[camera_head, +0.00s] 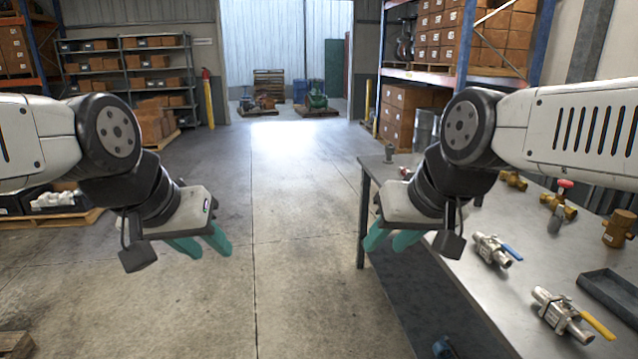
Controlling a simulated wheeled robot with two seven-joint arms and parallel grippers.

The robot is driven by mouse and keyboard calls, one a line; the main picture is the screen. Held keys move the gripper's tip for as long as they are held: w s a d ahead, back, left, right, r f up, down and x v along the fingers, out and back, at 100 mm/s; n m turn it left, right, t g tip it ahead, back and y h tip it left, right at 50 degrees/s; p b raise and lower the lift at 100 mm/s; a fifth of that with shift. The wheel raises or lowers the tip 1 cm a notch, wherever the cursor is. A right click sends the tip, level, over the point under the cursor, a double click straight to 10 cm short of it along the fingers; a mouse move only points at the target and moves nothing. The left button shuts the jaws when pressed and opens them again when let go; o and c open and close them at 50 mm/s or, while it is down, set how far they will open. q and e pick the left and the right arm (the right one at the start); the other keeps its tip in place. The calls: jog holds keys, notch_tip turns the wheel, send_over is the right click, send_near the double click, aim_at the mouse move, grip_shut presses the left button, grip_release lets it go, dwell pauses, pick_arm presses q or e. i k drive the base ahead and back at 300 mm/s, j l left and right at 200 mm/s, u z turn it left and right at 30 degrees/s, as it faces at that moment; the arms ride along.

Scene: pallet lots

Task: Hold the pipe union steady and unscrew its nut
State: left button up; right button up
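My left gripper (213,254) hangs over the open floor at the left, with its teal fingers a little apart and nothing between them. My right gripper (383,247) is beside the left edge of the grey workbench (480,296), also with its fingers apart and empty. Several pipe fittings lie on the bench. My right arm hides part of the bench top.
On the bench are a blue-handled valve (491,248), a yellow-handled valve (556,308), a red-handled brass valve (560,203), a brass fitting (618,228) and a dark tray (612,292). The concrete floor (290,200) between my arms is clear.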

aim_at(388, 160)
jog(key=i+j+z, duration=0.1)
jog(key=i+z, duration=0.2)
jog(key=i, duration=0.15)
jog(key=i+j+z, duration=0.25)
jog(key=i, duration=0.15)
jog(key=i+j+z, duration=0.3)
jog(key=i, duration=0.15)
jog(key=i+j+z, duration=0.1)
jog(key=i+j, duration=0.15)
jog(key=i, duration=0.35)
jog(key=i+j+z, duration=0.15)
jog(key=i, duration=0.4)
jog(key=i+j+z, duration=0.1)
jog(key=i+j, duration=0.4)
jog(key=i+j+z, duration=0.15)
jog(key=i+j, duration=0.25)
jog(key=i, duration=0.2)
